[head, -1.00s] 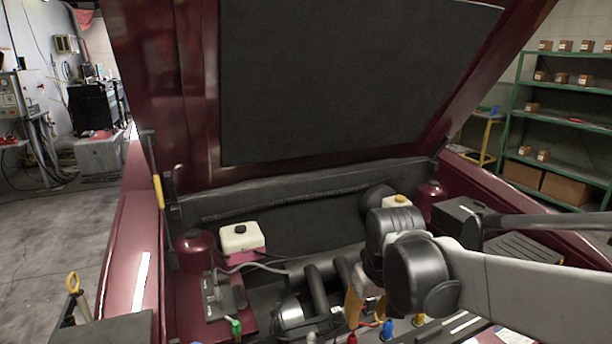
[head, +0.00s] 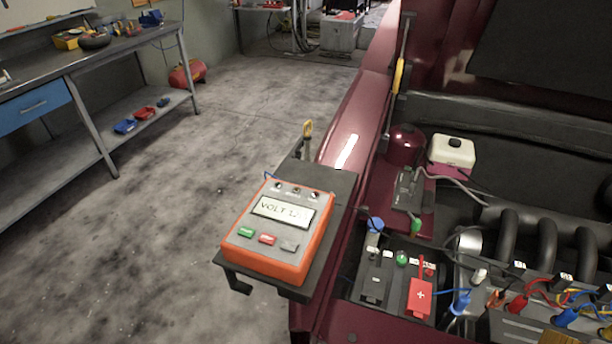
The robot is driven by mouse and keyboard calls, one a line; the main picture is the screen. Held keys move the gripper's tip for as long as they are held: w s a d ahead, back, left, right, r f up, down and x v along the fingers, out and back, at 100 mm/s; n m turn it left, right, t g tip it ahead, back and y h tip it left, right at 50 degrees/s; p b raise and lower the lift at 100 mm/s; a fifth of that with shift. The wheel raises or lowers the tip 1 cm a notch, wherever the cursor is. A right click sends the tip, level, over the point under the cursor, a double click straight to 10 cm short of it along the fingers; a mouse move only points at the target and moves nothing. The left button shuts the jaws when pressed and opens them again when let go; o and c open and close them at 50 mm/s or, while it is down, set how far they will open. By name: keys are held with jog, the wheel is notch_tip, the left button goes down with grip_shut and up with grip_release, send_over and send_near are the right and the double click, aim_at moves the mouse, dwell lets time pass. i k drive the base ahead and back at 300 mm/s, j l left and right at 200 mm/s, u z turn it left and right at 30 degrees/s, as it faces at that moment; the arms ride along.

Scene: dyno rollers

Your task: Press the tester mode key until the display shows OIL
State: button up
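The orange tester (head: 278,228) sits on a dark bracket shelf at the car's left fender. Its display (head: 283,211) reads "VOLT 12" with the end hard to read. Below the display are a green key (head: 246,232), a red key (head: 267,239) and a grey key (head: 289,246). Their labels are too small to read, so I cannot tell which is the mode key. My gripper and arm are outside the current head view.
The dark shelf (head: 323,193) extends behind the tester. The open engine bay to the right holds a battery with a red terminal cover (head: 420,297), a white reservoir (head: 452,150) and coloured cables (head: 520,303). A workbench (head: 95,60) stands at the left. The floor between is clear.

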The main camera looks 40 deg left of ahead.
aim_at(289, 247)
jog(key=u, duration=1.85)
